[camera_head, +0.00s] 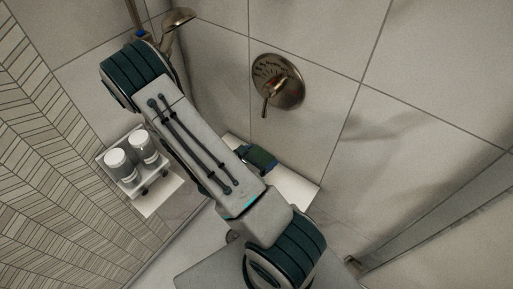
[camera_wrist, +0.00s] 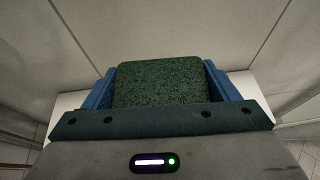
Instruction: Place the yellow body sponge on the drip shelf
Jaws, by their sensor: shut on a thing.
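My gripper (camera_wrist: 160,88) is shut on a dark green, rough-textured sponge (camera_wrist: 160,82), with a blue finger on each side of it. No yellow sponge shows in either view; the held one looks green. In the head view, the green sponge (camera_head: 262,156) shows just beyond my arm, beside a white ledge (camera_head: 297,188). White surface (camera_wrist: 68,103) also shows on both sides of the gripper in the wrist view. I cannot tell whether the sponge touches it. My arm hides much of the area. I cannot tell which surface is the drip shelf.
A small wall rack (camera_head: 110,174) at left holds two pale bottles (camera_head: 120,160). A round metal shower valve (camera_head: 278,82) with a lever is on the tiled wall above the sponge. A shower head (camera_head: 178,18) is at top left. A glass edge (camera_head: 430,205) runs at right.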

